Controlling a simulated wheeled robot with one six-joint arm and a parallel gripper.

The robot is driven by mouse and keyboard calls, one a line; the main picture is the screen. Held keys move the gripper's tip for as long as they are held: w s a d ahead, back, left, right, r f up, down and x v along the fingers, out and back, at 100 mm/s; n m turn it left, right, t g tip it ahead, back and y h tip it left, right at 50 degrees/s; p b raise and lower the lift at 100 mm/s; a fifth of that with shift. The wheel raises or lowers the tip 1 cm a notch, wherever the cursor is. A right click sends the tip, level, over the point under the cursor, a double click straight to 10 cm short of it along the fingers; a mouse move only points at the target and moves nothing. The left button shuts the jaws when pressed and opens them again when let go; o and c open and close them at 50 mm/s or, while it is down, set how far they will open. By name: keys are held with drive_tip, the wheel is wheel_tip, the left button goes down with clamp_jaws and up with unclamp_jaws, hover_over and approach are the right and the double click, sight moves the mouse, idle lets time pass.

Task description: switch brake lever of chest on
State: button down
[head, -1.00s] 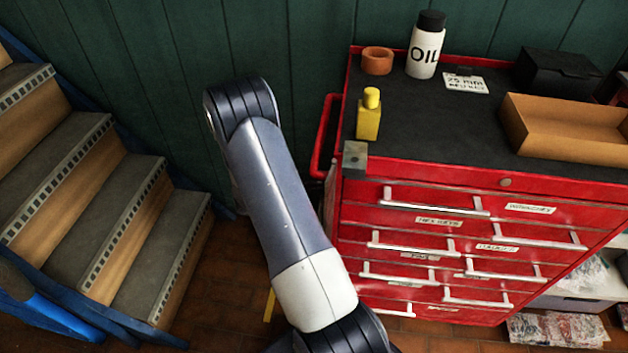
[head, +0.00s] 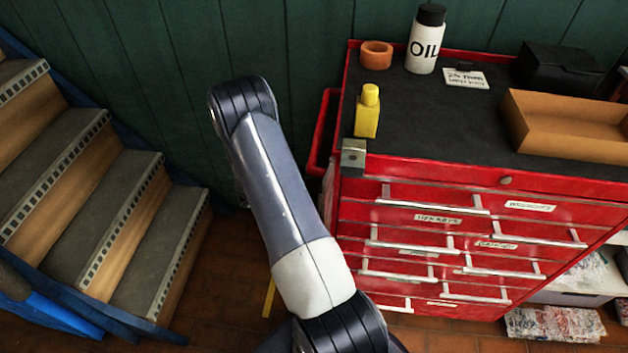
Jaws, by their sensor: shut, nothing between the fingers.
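The red tool chest (head: 440,172) stands at the right, with a black top and several drawers with pale bar handles. A red side handle (head: 323,130) is on its left side, and a small grey metal bracket (head: 353,155) sits at its near left top corner. I cannot make out a brake lever; the lower left part of the chest is hidden behind my arm or out of frame. My arm crosses the middle of the view, left of the chest. My gripper does not show.
On the chest top stand a yellow bottle (head: 367,111), an oil bottle (head: 425,42), an orange ring (head: 376,54), a black box (head: 557,70) and a cardboard tray (head: 565,148). Stairs (head: 125,180) rise at the left. Some brown floor (head: 222,255) is clear between stairs and arm.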

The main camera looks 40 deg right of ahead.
drive_tip(key=shift+w+f, duration=0.1)
drive_tip(key=shift+w, duration=0.05)
drive_tip(key=v, duration=1.1)
drive_tip(key=shift+d, duration=0.1)
